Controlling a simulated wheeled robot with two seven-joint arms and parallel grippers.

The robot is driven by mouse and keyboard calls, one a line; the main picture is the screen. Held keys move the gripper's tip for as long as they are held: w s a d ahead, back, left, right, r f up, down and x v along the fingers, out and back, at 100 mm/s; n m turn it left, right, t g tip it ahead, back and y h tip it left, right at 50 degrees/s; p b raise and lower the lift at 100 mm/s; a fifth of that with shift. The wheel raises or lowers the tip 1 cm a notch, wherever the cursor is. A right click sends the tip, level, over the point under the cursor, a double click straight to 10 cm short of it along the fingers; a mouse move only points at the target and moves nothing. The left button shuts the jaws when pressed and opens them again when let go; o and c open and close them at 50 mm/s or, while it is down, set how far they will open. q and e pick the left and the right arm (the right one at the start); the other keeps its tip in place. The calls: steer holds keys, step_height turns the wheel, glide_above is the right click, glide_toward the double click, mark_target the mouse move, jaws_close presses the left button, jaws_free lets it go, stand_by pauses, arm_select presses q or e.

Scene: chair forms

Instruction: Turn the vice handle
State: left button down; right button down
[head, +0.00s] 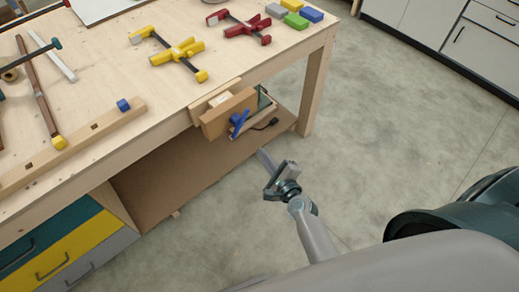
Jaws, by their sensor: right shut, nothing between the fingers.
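The vice (226,113) has wooden jaws and is mounted on the front edge of the workbench, near its right corner. Its blue handle (239,123) sticks out from the front jaw and lies tilted. My right gripper (264,157) is below and a little to the right of the handle in the picture, apart from it. Its fingers are together and hold nothing. My left gripper is not in view.
The wooden workbench (105,92) fills the left, with a yellow clamp (178,53), a red clamp (243,27) and several coloured blocks on top. A lower shelf (180,177) lies beneath the vice. Open concrete floor (400,130) lies to the right, with cabinets behind.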

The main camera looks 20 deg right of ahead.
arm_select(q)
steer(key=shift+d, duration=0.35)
arm_select(e)
steer(key=shift+s+r, duration=0.1)
steer(key=shift+s, duration=0.25)
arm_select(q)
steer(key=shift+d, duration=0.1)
arm_select(e)
steer(key=c, duration=2.5)
jaws_free()
